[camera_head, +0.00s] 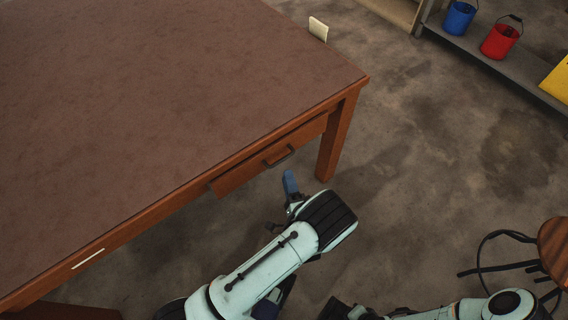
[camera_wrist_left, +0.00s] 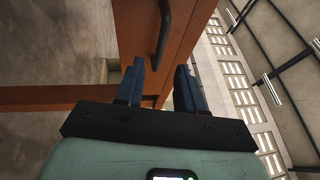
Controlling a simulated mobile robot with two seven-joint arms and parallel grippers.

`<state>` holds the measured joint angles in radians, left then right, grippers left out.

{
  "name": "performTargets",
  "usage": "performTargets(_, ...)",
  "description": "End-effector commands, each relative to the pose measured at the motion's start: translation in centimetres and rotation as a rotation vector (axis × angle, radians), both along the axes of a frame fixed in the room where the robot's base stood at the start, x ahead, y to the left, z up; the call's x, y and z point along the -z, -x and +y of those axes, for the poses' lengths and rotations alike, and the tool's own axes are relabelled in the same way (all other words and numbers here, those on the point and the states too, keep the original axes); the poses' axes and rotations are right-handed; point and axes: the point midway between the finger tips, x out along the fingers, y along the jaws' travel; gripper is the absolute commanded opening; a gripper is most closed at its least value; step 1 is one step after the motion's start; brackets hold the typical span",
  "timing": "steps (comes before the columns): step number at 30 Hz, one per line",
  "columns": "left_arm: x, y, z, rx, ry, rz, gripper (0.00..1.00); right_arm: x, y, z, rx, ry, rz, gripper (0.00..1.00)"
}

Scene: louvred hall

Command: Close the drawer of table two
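The table (camera_head: 170,90) has a brown top and orange-brown wood sides, and fills the left of the head view. Its drawer (camera_head: 240,175) sits under the front edge near the right leg, with a dark bar handle (camera_head: 279,155). How far the drawer stands out is hard to tell. My left gripper (camera_head: 284,200) is just in front of and below the handle. In the left wrist view its two blue fingers (camera_wrist_left: 158,85) are apart and empty, with the handle (camera_wrist_left: 163,32) beyond them. Of my right arm only links show at the bottom; its fingers do not.
A stool (camera_head: 553,245) with dark metal legs stands at the right. A low shelf (camera_head: 490,55) at the top right bears a blue bucket (camera_head: 459,18), a red bucket (camera_head: 498,42) and a yellow object (camera_head: 558,80). The floor between is clear.

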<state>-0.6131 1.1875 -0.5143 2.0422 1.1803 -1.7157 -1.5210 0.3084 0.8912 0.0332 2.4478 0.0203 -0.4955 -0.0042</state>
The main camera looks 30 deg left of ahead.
Motion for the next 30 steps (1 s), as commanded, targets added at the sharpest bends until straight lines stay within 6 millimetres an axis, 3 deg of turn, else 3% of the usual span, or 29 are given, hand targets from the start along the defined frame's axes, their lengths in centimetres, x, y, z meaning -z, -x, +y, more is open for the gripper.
performTargets(9,-0.8,-3.5,3.6,-0.001,0.002,-0.001,0.38,0.5,-0.7,-0.3,0.008,0.008,-0.018,0.00)
performTargets(21,-1.0,-4.2,4.1,0.001,0.001,0.000,0.38,0.6,-0.8,-0.4,0.009,0.010,-0.021,0.00)
performTargets(22,-1.0,-4.2,4.1,0.001,0.001,0.000,0.35,0.6,-0.8,-0.4,0.009,0.010,-0.021,0.00)
performTargets(25,-1.0,-4.1,4.1,0.001,0.001,0.000,0.02,0.6,-0.8,-0.4,0.009,0.010,-0.021,0.00)
performTargets(30,-1.0,-4.1,4.1,0.001,0.001,0.000,0.00,0.6,-0.8,-0.4,0.009,0.010,-0.021,0.00)
